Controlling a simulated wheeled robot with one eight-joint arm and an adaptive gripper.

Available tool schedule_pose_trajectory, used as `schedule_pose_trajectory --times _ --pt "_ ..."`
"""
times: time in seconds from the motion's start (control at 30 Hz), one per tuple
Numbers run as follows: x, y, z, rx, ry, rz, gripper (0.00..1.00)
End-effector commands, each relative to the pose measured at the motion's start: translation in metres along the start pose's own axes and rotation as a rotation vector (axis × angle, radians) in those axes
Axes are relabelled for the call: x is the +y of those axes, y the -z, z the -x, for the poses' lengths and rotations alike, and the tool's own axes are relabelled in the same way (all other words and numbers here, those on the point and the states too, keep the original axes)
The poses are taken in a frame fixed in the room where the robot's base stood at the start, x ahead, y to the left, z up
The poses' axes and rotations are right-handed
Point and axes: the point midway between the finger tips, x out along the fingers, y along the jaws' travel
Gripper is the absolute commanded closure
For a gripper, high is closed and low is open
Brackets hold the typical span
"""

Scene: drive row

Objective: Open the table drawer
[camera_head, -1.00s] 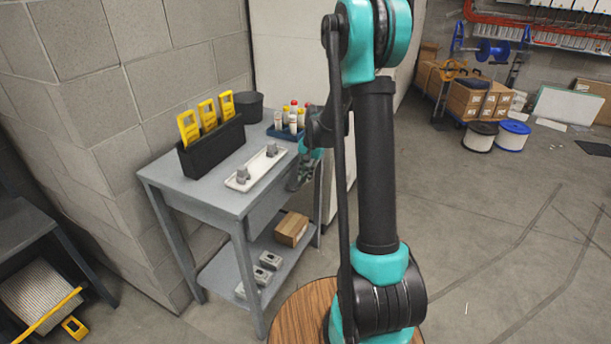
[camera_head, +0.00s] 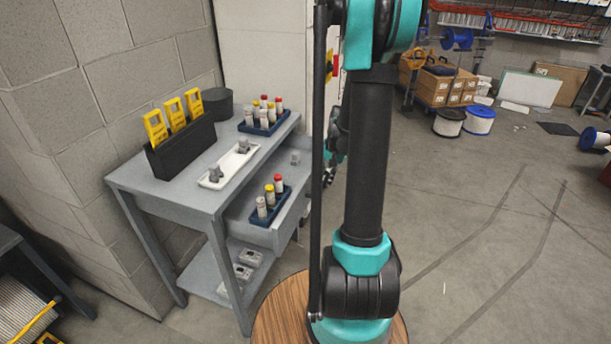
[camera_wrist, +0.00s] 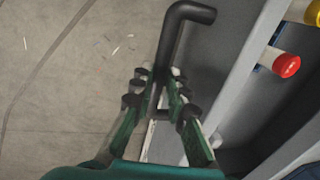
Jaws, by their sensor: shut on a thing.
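The grey table (camera_head: 180,195) stands left of my arm in the head view. Its drawer (camera_head: 248,234) is pulled out to the right, and its inside shows. A blue tray (camera_head: 278,206) with several capped vials lies in the drawer, and a small grey piece (camera_head: 295,157) shows at its far end. In the wrist view, my gripper (camera_wrist: 160,88) is shut on the black bar handle (camera_wrist: 188,12) at the grey drawer front (camera_wrist: 228,60). A red-capped vial (camera_wrist: 285,65) shows behind the front. In the head view, my arm hides most of the gripper and handle.
The tabletop holds a black holder (camera_head: 185,150) with yellow devices, a white tray (camera_head: 230,165), a dark pot (camera_head: 217,103) and a blue vial tray (camera_head: 266,127). A block wall stands behind. Open floor (camera_head: 460,220) lies to the right.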

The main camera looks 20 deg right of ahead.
Motion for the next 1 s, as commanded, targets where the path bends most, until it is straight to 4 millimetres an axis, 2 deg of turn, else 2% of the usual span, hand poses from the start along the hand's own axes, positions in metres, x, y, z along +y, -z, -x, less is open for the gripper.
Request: schedule_pose_trajectory --times 0.03,0.2,0.4,0.6,0.93,0.97,1.0 --pt "0.013 0.000 0.003 0.000 0.000 -0.006 1.00" --pt "0.042 0.000 0.008 0.001 0.000 -0.005 1.00" --pt "0.063 0.000 0.012 0.001 0.000 -0.001 1.00" --pt "0.070 0.000 0.013 0.000 0.000 0.000 1.00" --pt "0.070 0.000 0.013 0.000 0.000 0.000 1.00" --pt "0.070 0.000 0.013 0.000 0.001 0.000 0.83" --pt "0.070 0.000 0.013 0.000 0.001 0.000 0.78"
